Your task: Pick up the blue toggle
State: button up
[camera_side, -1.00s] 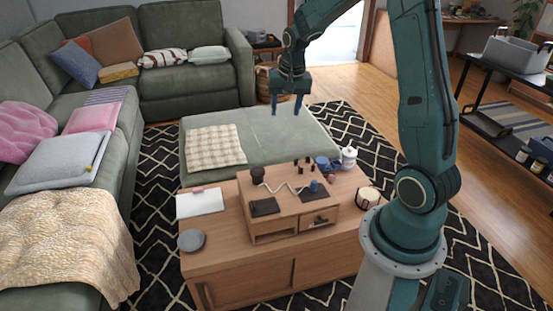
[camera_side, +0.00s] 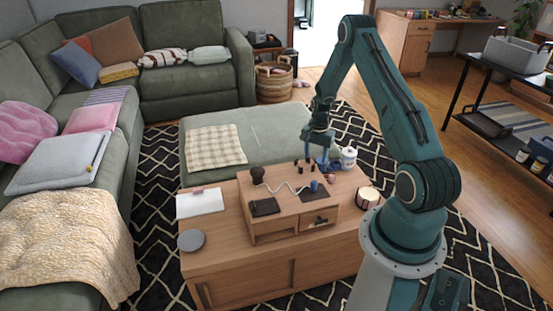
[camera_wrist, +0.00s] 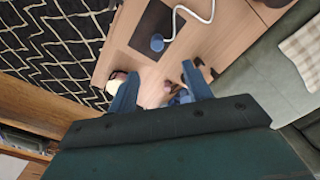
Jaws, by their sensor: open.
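The blue toggle (camera_side: 314,186) looks like a small upright blue cylinder on the right part of the wooden box on the coffee table, by a dark mat (camera_side: 315,195). In the wrist view the blue toggle (camera_wrist: 157,42) appears as a round blue top beyond the fingers, close to the dark mat. My gripper (camera_side: 316,161) is above the back right of the table, behind and higher than the toggle. In the wrist view my gripper (camera_wrist: 158,84) has its two blue fingers wide apart, and it is not touching the toggle.
A white cable (camera_side: 290,187) runs near the toggle from a dark round object (camera_side: 257,175). Small dark pieces, a reddish item (camera_side: 331,178), a white jar (camera_side: 348,157) and a candle (camera_side: 368,197) stand around it. A dark wallet-like item (camera_side: 264,207) lies left.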

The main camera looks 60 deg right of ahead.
aim_at(314, 181)
jog(key=shift+s+d+f, duration=0.2)
jog(key=shift+s+f, duration=0.15)
jog(key=shift+f, duration=0.35)
jog(key=shift+f, duration=0.1)
jog(key=shift+f, duration=4.15)
jog(key=shift+f, duration=2.6)
jog(key=c, duration=1.1)
